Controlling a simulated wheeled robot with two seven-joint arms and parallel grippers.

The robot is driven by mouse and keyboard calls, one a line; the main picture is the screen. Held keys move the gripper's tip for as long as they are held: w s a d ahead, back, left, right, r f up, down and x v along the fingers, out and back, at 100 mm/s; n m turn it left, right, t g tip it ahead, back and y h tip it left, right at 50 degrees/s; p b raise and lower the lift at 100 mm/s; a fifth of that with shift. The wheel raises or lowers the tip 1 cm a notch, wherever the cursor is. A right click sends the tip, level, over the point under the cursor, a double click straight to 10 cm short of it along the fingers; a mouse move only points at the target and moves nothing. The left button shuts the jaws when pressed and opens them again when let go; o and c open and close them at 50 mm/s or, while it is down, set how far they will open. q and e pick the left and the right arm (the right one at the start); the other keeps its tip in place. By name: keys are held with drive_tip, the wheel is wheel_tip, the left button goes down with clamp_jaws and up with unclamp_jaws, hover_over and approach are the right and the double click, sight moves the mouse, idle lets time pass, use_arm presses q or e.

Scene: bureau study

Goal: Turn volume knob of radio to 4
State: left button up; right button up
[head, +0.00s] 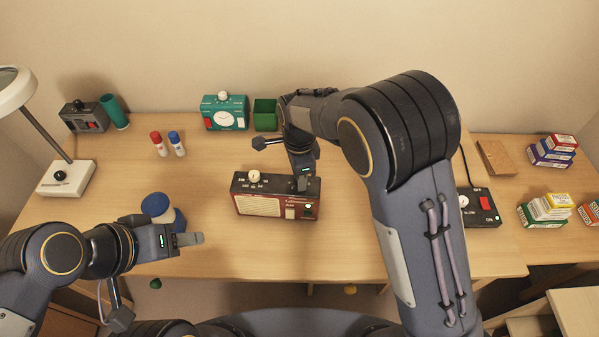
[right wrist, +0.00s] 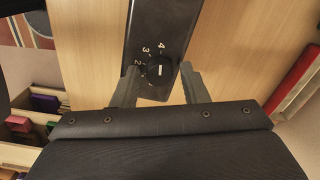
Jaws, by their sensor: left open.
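The radio (head: 277,207) stands on the desk, with a black top, a dark red front and a cream grille. A cream knob (head: 254,176) sits on its top left. In the right wrist view a dark round knob (right wrist: 160,71) with a white mark sits on the black top (right wrist: 160,25), with the numbers 2, 3 and 4 beside it. I cannot tell exactly which number the mark meets. My right gripper (head: 303,182) is over the radio's right end. Its fingers (right wrist: 160,78) are open, one on each side of the dark knob. My left gripper (head: 190,240) is open and empty, left of the radio.
A black switch box (head: 479,207) and small boxes (head: 545,208) are at right.

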drive_tip(key=shift+o, duration=0.6)
wheel_tip(320, 180, up, 8)
drive_tip(key=shift+f, duration=0.2)
drive_tip(key=shift+r, duration=0.1)
